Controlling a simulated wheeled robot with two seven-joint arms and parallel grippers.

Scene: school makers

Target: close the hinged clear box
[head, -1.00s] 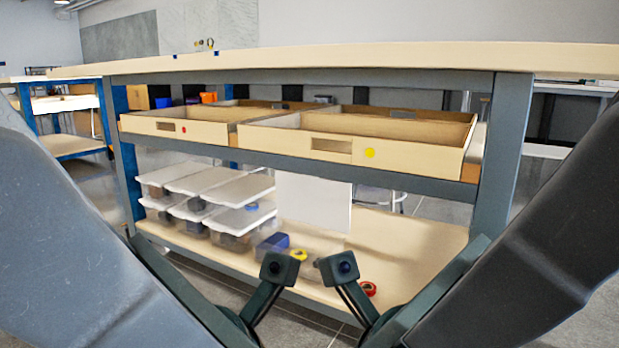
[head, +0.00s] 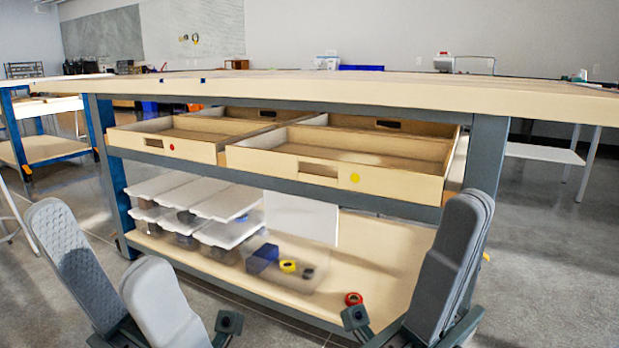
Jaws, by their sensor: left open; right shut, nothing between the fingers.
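The hinged clear box (head: 316,279) stands open on the lower shelf of the workbench. Its whitish lid (head: 301,219) stands upright at the back. Inside are a blue block (head: 262,258), a yellow ring (head: 288,266) and a small dark item (head: 308,273). My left gripper (head: 97,236) is open and empty at the lower left, in front of the bench. My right gripper (head: 470,206) is shut and empty at the lower right, in front of the bench's right leg. Both appear apart from the box.
Several lidded clear boxes (head: 230,204) are stacked left of the open box. A red roll (head: 353,299) lies on the shelf (head: 385,255) to its right, where the shelf is mostly bare. Wooden drawers (head: 345,172) hang above, under the tabletop (head: 400,88).

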